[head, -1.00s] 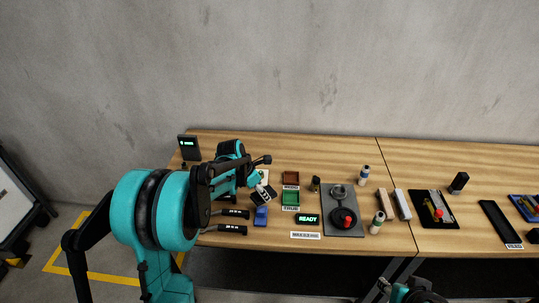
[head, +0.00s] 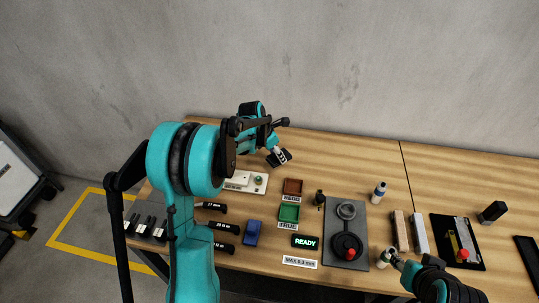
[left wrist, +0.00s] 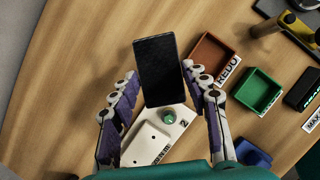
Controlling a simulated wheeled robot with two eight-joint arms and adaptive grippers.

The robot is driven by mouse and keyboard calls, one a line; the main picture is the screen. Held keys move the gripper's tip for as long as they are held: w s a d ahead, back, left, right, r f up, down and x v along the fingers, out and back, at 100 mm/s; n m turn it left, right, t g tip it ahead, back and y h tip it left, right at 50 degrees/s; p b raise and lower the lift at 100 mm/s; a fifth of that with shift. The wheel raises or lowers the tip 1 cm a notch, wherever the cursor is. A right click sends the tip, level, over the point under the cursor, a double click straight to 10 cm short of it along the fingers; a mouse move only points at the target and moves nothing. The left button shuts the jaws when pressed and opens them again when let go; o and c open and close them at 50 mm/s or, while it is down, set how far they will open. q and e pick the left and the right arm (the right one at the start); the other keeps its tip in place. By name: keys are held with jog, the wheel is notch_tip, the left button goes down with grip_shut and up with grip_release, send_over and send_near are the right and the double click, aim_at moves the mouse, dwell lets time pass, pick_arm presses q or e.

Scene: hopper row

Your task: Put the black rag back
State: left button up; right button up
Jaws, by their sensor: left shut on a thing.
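My left gripper (left wrist: 158,72) is shut on a flat black rectangular piece, taken to be the black rag (left wrist: 158,60). In the head view the left gripper (head: 278,157) is behind and left of the red tray (head: 292,187), and the rag cannot be made out clearly. My right arm (head: 440,280) comes in at the bottom right; its fingers are not clear.
A green tray (head: 289,213), a blue block (head: 252,232) and a READY display (head: 305,242) stand near the front. Table behind the red tray is clear.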

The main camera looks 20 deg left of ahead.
pick_arm(q)
jog(key=w+a+f, duration=0.1)
jog(key=w+a, duration=0.1)
jog(key=w+a+f+b, duration=0.1)
jog(key=a+f, duration=0.1)
jog(key=w+a+f, duration=0.2)
jog(key=a, duration=0.1)
jog(key=shift+w+f+b, duration=0.25)
jog(key=shift+w+b, duration=0.05)
jog(key=shift+b, duration=0.05)
jog(key=shift+f+b, duration=0.6)
jog(key=shift+f, duration=1.4)
jog(key=shift+f, duration=0.1)
jog(key=o, duration=1.2)
jog(key=shift+o, duration=0.2)
